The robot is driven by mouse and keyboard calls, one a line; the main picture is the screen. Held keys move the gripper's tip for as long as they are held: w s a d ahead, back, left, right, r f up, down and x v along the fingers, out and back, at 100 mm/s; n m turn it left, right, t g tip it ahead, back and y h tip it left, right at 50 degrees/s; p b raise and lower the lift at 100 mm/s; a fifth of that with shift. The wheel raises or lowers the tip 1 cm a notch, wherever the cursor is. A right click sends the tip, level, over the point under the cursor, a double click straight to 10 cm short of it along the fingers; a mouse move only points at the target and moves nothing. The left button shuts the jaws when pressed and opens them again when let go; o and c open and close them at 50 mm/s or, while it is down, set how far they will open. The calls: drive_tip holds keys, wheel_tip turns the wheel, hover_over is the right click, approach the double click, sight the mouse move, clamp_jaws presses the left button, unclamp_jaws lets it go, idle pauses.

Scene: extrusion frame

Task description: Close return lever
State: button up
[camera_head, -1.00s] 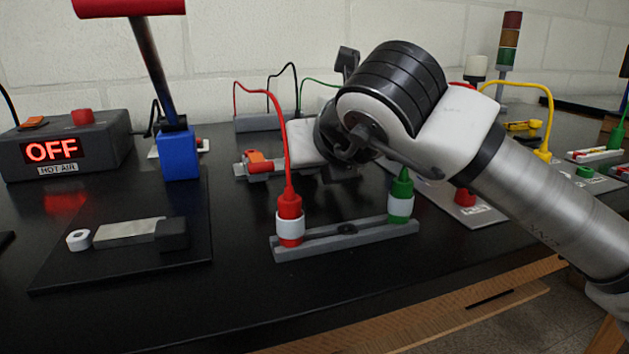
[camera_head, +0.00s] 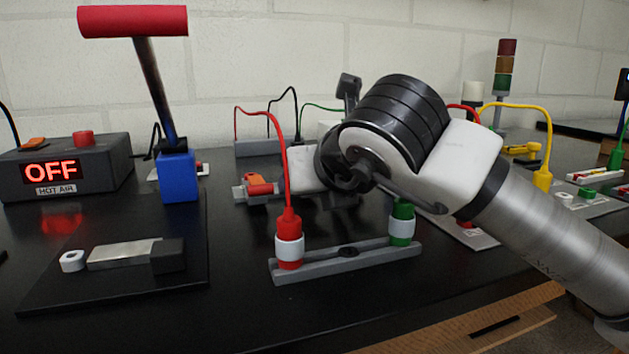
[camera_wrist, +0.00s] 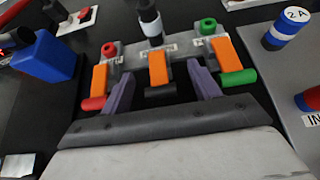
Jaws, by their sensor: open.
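In the wrist view a grey block carries a row of three orange levers: one with a red end (camera_wrist: 97,88), one with a black end (camera_wrist: 159,76) and one with a green end (camera_wrist: 228,62). Small labels sit behind them, too small to read, so I cannot tell which is the return lever. My gripper (camera_wrist: 160,72) is open. Its two purple fingers stand on either side of the black-ended lever, with nothing clearly gripped. In the head view part of an orange-and-grey lever device (camera_head: 259,187) shows left of my wrist; my fingers are hidden there.
A red plug (camera_head: 289,248) and a green plug (camera_head: 402,226) stand on a grey bar before my wrist, with a red cable arching close by. A blue block (camera_head: 177,177) with a tall red-handled lever stands left. A blue-and-white cylinder (camera_wrist: 287,27) is at the right in the wrist view.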

drive_tip(key=p+v, duration=0.2)
drive_tip(key=v, duration=1.1)
drive_tip(key=shift+s+d+r, duration=0.1)
drive_tip(key=shift+s+r, duration=0.1)
drive_tip(key=shift+s, duration=0.1)
drive_tip(key=shift+s, duration=0.1)
